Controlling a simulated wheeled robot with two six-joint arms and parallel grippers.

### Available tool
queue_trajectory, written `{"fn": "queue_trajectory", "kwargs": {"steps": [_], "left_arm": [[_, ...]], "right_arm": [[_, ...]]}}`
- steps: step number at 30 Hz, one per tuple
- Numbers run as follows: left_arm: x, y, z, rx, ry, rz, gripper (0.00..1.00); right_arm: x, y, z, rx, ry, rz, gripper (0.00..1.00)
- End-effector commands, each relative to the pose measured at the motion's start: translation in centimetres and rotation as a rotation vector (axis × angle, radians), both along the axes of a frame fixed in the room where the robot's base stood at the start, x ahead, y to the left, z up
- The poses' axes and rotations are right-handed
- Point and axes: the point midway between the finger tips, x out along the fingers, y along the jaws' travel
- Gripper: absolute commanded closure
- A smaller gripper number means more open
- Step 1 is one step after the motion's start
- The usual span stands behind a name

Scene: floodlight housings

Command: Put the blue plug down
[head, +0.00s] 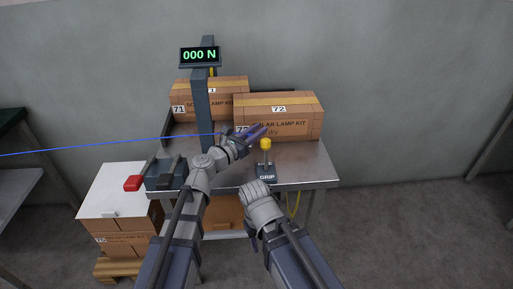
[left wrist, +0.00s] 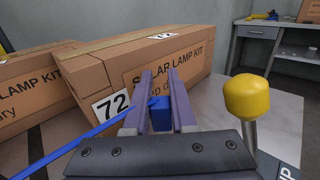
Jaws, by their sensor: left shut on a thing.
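My left gripper (head: 256,134) is over the metal table, in front of the box numbered 72. In the left wrist view its two purple fingers (left wrist: 160,90) are shut on the blue plug (left wrist: 160,115), which sits between them. A blue cable (left wrist: 75,144) runs off to the left; it also shows as a thin blue line in the head view (head: 110,145). The plug itself cannot be made out in the head view. My right gripper (head: 258,190) is low at the table's front edge; its fingers are hidden.
Box 72 (head: 290,122) and box 71 (head: 185,94) stand at the back of the table (head: 310,172). A yellow-knobbed lever (head: 265,144) marked GRIP stands close by on the right. A post with a "000 N" display (head: 200,56) rises left. The table's right side is bare.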

Motion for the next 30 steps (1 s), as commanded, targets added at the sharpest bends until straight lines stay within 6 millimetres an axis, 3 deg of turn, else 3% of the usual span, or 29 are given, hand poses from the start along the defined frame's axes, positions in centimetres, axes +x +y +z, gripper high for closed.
{"fn": "queue_trajectory", "kwargs": {"steps": [5, 15, 29, 30], "left_arm": [[0.0, 0.0, -0.2, 0.000, 0.000, 0.000, 1.00], [0.0, 0.0, -3.9, 0.000, 0.000, 0.000, 1.00], [0.0, 0.0, -4.2, 0.000, 0.000, 0.000, 1.00], [0.0, 0.0, -4.0, 0.000, 0.000, 0.000, 0.72]], "right_arm": [[0.0, 0.0, -0.2, 0.000, 0.000, 0.000, 0.50], [0.0, -0.1, -3.8, -0.004, -0.001, 0.001, 0.50], [0.1, -0.1, -4.2, -0.006, -0.002, 0.002, 0.50], [0.0, -0.1, -4.0, -0.006, -0.002, 0.002, 0.50]]}}
